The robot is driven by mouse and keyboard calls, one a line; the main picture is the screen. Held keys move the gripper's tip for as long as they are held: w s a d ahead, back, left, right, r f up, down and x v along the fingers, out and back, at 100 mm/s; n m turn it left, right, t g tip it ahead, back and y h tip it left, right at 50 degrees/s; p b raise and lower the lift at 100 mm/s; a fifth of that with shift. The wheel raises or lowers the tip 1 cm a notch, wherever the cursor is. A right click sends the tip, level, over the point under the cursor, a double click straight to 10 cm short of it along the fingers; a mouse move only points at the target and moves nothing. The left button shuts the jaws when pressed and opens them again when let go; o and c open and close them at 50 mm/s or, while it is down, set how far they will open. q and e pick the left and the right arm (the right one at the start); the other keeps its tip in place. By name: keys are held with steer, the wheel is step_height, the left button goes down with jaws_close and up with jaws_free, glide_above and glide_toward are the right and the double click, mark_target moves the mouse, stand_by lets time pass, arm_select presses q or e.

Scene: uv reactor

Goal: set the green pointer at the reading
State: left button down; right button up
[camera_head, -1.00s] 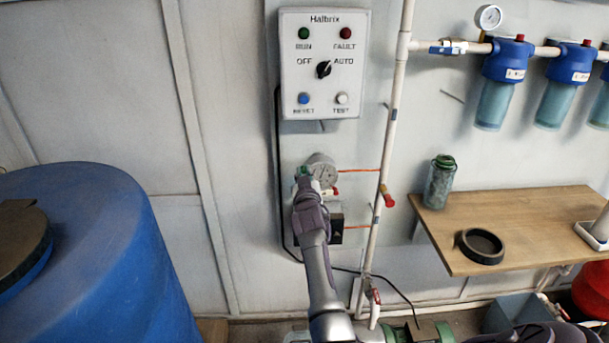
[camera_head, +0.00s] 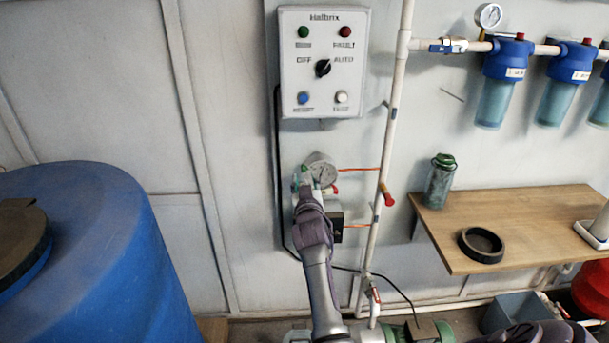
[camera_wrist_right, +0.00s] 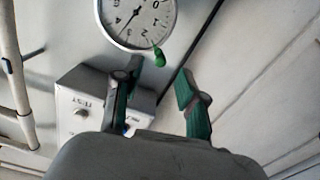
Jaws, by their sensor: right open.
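The round pressure gauge (camera_head: 322,170) is on the wall below the control panel. In the right wrist view, its white dial (camera_wrist_right: 138,18) is cut by the top edge, and a thin dark needle points to the lower left. The green pointer (camera_wrist_right: 159,57) sits at the dial's lower-right rim. My right gripper (camera_wrist_right: 158,72) is open, its fingers either side of and just below the green pointer in that view. I see no clear contact. In the head view my right gripper (camera_head: 304,184) is at the gauge's lower left, covering part of it. My left gripper is out of view.
The control panel (camera_head: 322,88) is above the gauge. A pipe (camera_head: 393,130) with a red-capped fitting (camera_head: 389,200) runs down to its right. A wooden shelf (camera_head: 550,215) holds a bottle (camera_head: 440,181) and a dark ring (camera_head: 481,245). A blue tank (camera_head: 110,240) stands left.

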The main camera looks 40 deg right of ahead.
steer(key=v, duration=0.3)
stand_by(0.5)
steer(key=s+a+f+n+g+y, duration=0.1)
steer(key=a+f+n+y, duration=0.3)
steer(key=f, duration=0.7)
steer(key=s+a+f+m+g+y, duration=0.1)
steer(key=a+f, duration=0.4)
steer(key=f, duration=0.6)
steer(key=s+a+f+n+g+y, duration=0.1)
steer(key=s+a+f+g, duration=0.15)
steer(key=s+f, duration=0.4)
steer(key=s+a+f+n+g+y, duration=0.1)
steer(key=s+a+f+y, duration=0.15)
steer(key=f, duration=0.65)
steer(key=s+a+f+g, duration=0.1)
steer(key=s+f+g, duration=0.2)
steer(key=s+f, duration=0.4)
steer(key=s+a+f+n+g, duration=0.1)
steer(key=s+f, duration=0.7)
steer(key=s, duration=1.4)
steer(key=s+a+f+g+y, duration=0.1)
steer(key=s+f+g, duration=0.3)
steer(key=s, duration=1.1)
step_height(320, 180, down, 3)
steer(key=shift+s+a+f+n+g, duration=0.15)
steer(key=shift+s+a+n+g, duration=0.25)
steer(key=shift+a, duration=0.4)
